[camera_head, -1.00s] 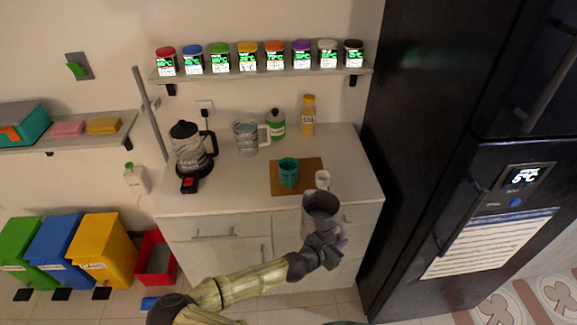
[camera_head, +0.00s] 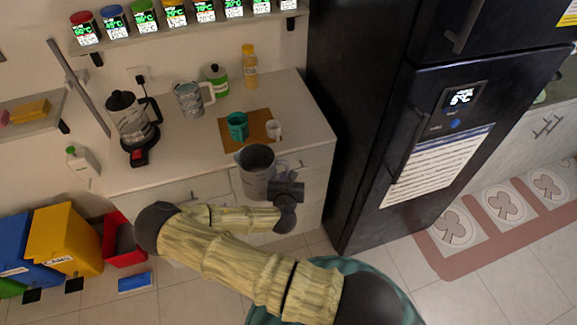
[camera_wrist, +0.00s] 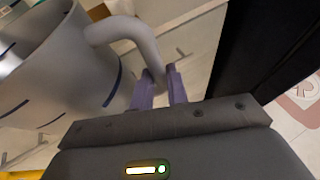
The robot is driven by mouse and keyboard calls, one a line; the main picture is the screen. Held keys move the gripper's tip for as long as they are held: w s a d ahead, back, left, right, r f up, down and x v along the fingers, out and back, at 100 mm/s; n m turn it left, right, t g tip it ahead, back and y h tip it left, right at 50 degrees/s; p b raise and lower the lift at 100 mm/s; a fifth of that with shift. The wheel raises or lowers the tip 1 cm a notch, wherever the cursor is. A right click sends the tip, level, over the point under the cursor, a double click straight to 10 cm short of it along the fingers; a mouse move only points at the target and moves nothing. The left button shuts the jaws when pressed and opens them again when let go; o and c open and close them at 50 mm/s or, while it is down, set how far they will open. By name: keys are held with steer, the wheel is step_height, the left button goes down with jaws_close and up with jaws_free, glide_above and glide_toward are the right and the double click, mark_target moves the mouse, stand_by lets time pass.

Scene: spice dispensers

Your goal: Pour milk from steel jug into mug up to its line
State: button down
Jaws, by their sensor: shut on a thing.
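The grey steel jug (camera_head: 256,172) is held upright in front of the counter, its open top facing up. Its contents cannot be made out. My gripper (camera_head: 288,180) is shut on the jug's handle. In the wrist view, the purple fingers (camera_wrist: 160,90) close around the lower end of the handle (camera_wrist: 135,38), and the jug body (camera_wrist: 70,75) with dark blue lines fills the left. A teal mug (camera_head: 237,126) stands on a brown board (camera_head: 260,118) on the counter. A small white cup (camera_head: 274,130) stands to its right. No fill line is visible on either.
A kettle (camera_head: 131,122), a large patterned jug (camera_head: 188,100), a green-labelled bottle (camera_head: 217,82) and a yellow bottle (camera_head: 250,66) stand on the counter (camera_head: 180,155). A black fridge (camera_head: 370,120) stands right. Spice jars line the shelf above.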

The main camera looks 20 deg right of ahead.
step_height(320, 180, down, 7)
steer(key=a+n+y+b, duration=0.1)
steer(key=n+y+b, duration=0.3)
steer(key=b, duration=0.6)
steer(key=shift+w+r+t+y, duration=0.2)
steer(key=shift+w+t+y, duration=0.1)
steer(key=shift+w+t, duration=0.1)
steer(key=shift+a, duration=0.1)
steer(key=shift+w, duration=0.1)
